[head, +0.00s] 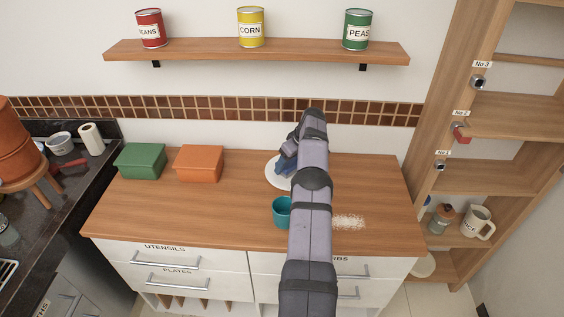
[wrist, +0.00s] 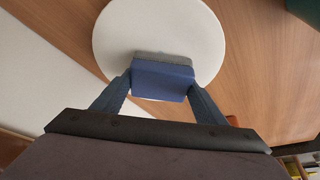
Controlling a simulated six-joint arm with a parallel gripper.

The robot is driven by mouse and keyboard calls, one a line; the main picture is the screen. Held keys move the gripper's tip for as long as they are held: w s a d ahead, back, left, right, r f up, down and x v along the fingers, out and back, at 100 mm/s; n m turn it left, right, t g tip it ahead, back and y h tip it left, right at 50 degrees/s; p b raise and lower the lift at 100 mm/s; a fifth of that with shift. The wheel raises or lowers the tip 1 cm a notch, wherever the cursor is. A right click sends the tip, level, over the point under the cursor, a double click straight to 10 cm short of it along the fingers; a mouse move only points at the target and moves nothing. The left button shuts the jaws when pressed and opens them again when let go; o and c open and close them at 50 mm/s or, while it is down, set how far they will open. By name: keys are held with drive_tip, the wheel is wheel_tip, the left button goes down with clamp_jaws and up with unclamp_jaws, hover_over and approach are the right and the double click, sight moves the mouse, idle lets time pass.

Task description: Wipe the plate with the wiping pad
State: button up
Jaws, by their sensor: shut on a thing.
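The white plate (wrist: 160,25) lies flat on the wooden counter. In the head view the plate (head: 273,172) is partly hidden behind my arm. The wiping pad (wrist: 162,78) is blue with a grey edge strip. My gripper (wrist: 160,85) is shut on the pad, with one finger on each side. The pad is over the near part of the plate, its grey side toward the plate. I cannot tell whether it touches the plate. In the head view my gripper (head: 287,162) is over the plate, mostly hidden by my arm.
A teal cup (head: 281,211) stands near the plate, beside my arm. White crumbs (head: 348,222) lie to the right. Green (head: 140,160) and orange (head: 199,163) boxes stand on the left of the counter (head: 150,205). A shelf (head: 230,52) with cans hangs above.

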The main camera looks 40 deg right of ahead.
drive_tip(key=s+d, duration=0.2)
drive_tip(key=shift+s, duration=0.3)
drive_tip(key=shift+r+p, duration=0.2)
drive_tip(key=shift+p, duration=0.6)
drive_tip(key=shift+w+a+f+b, duration=0.3)
drive_tip(key=shift+w+f+b, duration=0.1)
drive_tip(key=shift+w+a+r+b, duration=0.1)
drive_tip(key=shift+w+a+b, duration=0.1)
drive_tip(key=shift+w+a, duration=0.9)
drive_tip(key=shift+w+a+r+b, duration=0.1)
drive_tip(key=shift+w+a+b, duration=0.05)
drive_tip(key=shift+w+a, duration=0.9)
drive_tip(key=shift+w+r, duration=0.25)
drive_tip(key=shift+w, duration=0.1)
wheel_tip(320, 180, up, 8)
drive_tip(key=p, duration=0.8)
drive_tip(key=shift+f, duration=0.15)
